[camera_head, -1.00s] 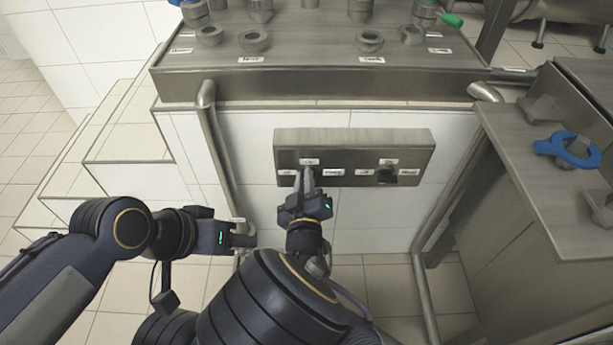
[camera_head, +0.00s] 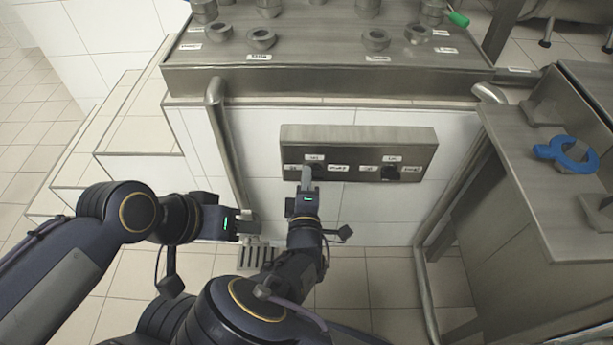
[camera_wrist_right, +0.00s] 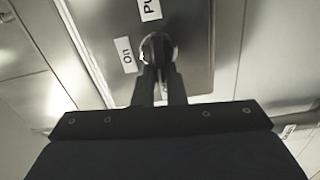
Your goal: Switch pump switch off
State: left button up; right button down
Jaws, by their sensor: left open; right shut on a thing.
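The control box (camera_head: 358,141) is a steel panel on the white tiled wall with two rotary switches. The pump switch is the left one, beside the "Pump" label (camera_head: 338,167). In the right wrist view its dark round knob (camera_wrist_right: 157,46) sits between my fingertips, with the "On" label (camera_wrist_right: 126,54) left of it and a label starting "Pu" above. My right gripper (camera_head: 306,172) is shut on this knob and hides most of it in the head view. I cannot tell which way the knob points. My left gripper (camera_head: 252,226) is open and empty, low on the left.
A second dark switch (camera_head: 390,173) is on the right of the box. The steel counter (camera_head: 330,82) juts out above. Vertical pipes (camera_head: 224,140) flank the box. A steel side table (camera_head: 520,185) with a blue ring (camera_head: 566,152) stands at right.

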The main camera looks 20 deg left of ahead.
jog(key=shift+f+n, duration=0.2)
jog(key=shift+n, duration=0.3)
jog(key=c, duration=1.5)
grip_release()
pick_arm(q)
jog(key=shift+r, duration=0.1)
jog(key=shift+s, duration=0.1)
